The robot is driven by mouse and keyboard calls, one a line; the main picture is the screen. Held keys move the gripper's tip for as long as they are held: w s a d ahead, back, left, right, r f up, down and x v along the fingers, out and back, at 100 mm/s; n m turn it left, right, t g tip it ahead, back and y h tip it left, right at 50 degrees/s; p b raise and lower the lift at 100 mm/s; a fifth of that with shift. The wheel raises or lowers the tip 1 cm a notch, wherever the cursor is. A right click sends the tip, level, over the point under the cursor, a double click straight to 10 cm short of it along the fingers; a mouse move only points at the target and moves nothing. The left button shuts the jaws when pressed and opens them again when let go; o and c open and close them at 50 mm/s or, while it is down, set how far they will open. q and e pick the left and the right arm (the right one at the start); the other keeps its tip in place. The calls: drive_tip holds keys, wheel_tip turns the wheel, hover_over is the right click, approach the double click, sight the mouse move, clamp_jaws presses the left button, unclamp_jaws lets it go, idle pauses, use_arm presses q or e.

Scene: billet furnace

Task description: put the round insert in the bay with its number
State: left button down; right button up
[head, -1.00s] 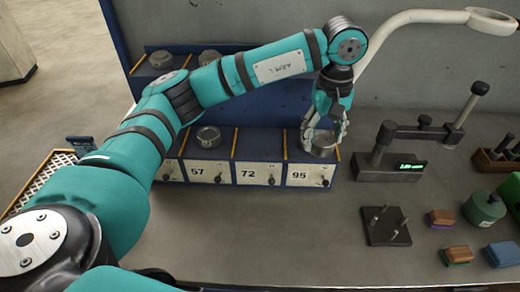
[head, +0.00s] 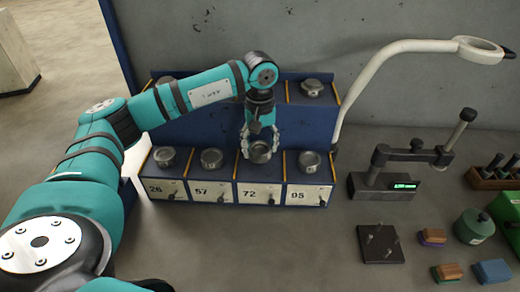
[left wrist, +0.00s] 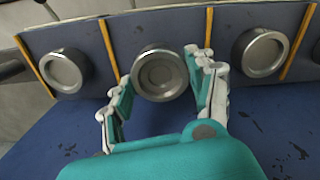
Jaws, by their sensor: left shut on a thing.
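My left gripper (head: 260,150) is shut on a grey round metal insert (head: 260,153) at the bay labelled 72 (head: 259,194) on the lower tier of the blue rack. In the left wrist view the gripper's fingers (left wrist: 160,100) stand on both sides of the insert (left wrist: 160,75). I cannot tell whether the insert rests on the bay floor or hangs just above it. Any number on it is unreadable. Similar inserts sit in bays 26 (head: 165,157), 57 (head: 211,158) and 95 (head: 308,162). My right gripper is not in view.
The upper tier holds another round insert (head: 311,87) at right; my arm partly hides the rest. Orange dividers separate the bays. A white-armed ring lamp (head: 390,50) and a gauge stand (head: 385,185) are to the right. A dark pegged plate (head: 380,244) and small blocks lie in front.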

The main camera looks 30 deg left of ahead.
sight(260, 150)
use_arm(q)
wheel_tip(260, 150, down, 2)
drive_tip(key=shift+p, duration=0.6)
drive_tip(key=shift+f, duration=0.45)
drive_tip(key=shift+f, duration=0.15)
drive_tip(key=shift+c, duration=2.1)
unclamp_jaws()
drive_tip(key=shift+d, duration=0.1)
